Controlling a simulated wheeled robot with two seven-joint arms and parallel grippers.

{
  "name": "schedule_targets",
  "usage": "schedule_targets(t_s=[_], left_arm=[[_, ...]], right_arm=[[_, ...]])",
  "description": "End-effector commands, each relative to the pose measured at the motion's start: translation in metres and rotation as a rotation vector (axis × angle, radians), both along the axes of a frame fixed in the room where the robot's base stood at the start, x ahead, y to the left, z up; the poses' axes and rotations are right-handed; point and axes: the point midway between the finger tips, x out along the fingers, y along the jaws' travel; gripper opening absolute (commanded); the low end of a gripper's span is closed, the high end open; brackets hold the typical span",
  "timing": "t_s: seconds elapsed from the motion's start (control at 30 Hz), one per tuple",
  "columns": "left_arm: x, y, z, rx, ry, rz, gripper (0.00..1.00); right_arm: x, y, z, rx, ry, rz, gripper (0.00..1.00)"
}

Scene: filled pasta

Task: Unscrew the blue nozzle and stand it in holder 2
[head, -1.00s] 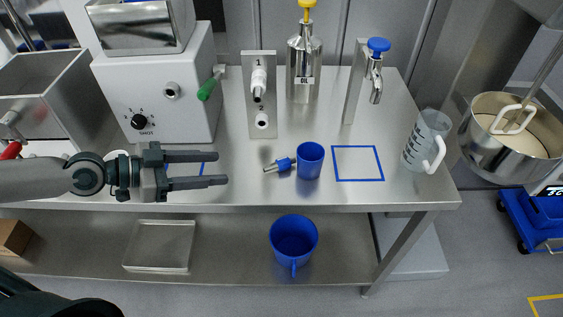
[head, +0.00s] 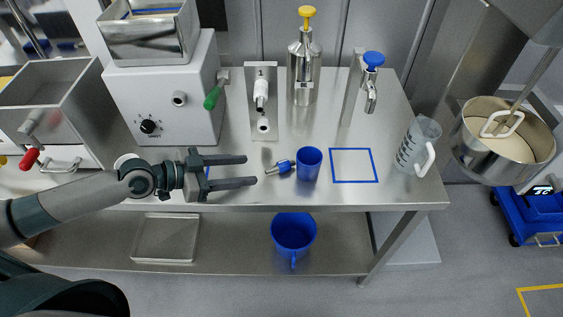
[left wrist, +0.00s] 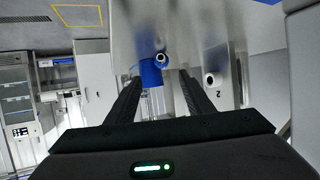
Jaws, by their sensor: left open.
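The blue nozzle (head: 284,167) with its metal tip points left, against or just beside the left side of the blue cup (head: 309,165) on the steel table; I cannot tell whether they are joined. My left gripper (head: 251,170) is open and empty, its fingers pointing right, just left of the nozzle tip. In the left wrist view the nozzle (left wrist: 151,74) shows between the fingertips, tip toward the camera. Holder 2 (head: 263,125) is the lower white ring on the upright plate, and looks empty; it also shows in the left wrist view (left wrist: 211,79). My right gripper is not in view.
A white nozzle (head: 260,90) sits in holder 1. Behind stand the white machine (head: 185,110) with a green lever, an oil bottle (head: 304,75) and a tap (head: 355,90). Right are a blue-outlined square (head: 353,165) and a measuring jug (head: 415,150). A blue jug (head: 293,235) is on the lower shelf.

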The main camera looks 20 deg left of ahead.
Motion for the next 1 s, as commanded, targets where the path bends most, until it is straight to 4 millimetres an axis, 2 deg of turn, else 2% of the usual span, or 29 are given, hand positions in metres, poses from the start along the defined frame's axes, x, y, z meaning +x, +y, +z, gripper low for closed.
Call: schedule_targets(t_s=[0.1,0.43,1.0], left_arm=[[0.009,-0.010,-0.002,-0.003,0.000,0.001,0.47],[0.029,-0.035,-0.017,-0.002,0.001,0.001,0.47],[0.034,-0.040,-0.021,-0.001,0.001,0.000,0.47]], right_arm=[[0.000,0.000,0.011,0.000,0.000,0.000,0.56],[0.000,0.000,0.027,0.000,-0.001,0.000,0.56],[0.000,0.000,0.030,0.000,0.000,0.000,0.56]])
